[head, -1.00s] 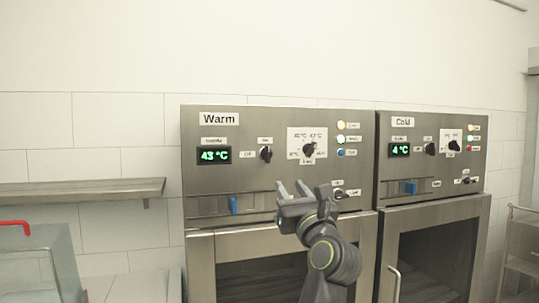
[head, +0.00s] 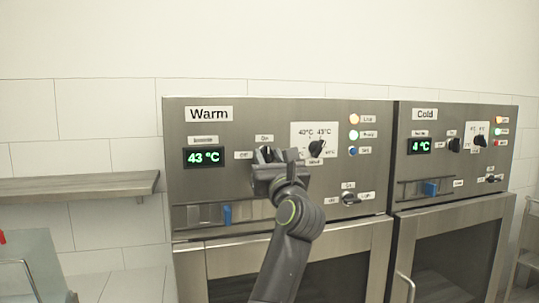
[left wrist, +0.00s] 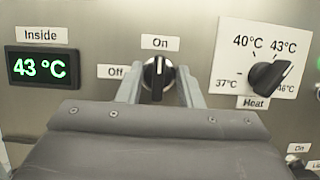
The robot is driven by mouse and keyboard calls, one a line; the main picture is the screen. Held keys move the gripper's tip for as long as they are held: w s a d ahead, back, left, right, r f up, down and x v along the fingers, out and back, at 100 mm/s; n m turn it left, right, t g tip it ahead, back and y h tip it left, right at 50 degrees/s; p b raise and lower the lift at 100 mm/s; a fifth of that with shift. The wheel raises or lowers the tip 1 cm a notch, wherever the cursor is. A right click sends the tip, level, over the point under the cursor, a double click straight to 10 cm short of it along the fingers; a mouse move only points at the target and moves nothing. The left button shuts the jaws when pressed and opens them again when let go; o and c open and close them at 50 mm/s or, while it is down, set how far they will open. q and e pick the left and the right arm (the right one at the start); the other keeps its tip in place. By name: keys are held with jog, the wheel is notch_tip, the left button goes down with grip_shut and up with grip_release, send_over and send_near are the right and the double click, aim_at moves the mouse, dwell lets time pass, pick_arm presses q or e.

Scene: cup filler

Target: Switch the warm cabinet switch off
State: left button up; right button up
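The warm cabinet (head: 290,118) has a black rotary switch (head: 266,154) with an "On" label above it and an "Off" label to its left. In the left wrist view the switch (left wrist: 158,76) stands upright, its white mark pointing up at On. My left gripper (head: 279,160) is at the panel in front of the switch and partly covers it in the head view. In the left wrist view the open fingers (left wrist: 159,88) stand on either side of the switch, with a small gap visible on each side. My right gripper is not in view.
The heat dial (left wrist: 268,75) is close to the right of the switch. The warm display (head: 204,156) reads 43 °C. Lit lamps (head: 353,120), a blue slider (head: 227,214) and a lower switch (head: 350,198) are on the same panel. The cold cabinet (head: 455,115) stands to the right.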

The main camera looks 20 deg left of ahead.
pick_arm(q)
jog(key=shift+s+r, duration=0.1)
jog(key=shift+s, duration=0.2)
jog(key=shift+c, duration=0.6)
jog(key=shift+w, duration=0.1)
grip_shut()
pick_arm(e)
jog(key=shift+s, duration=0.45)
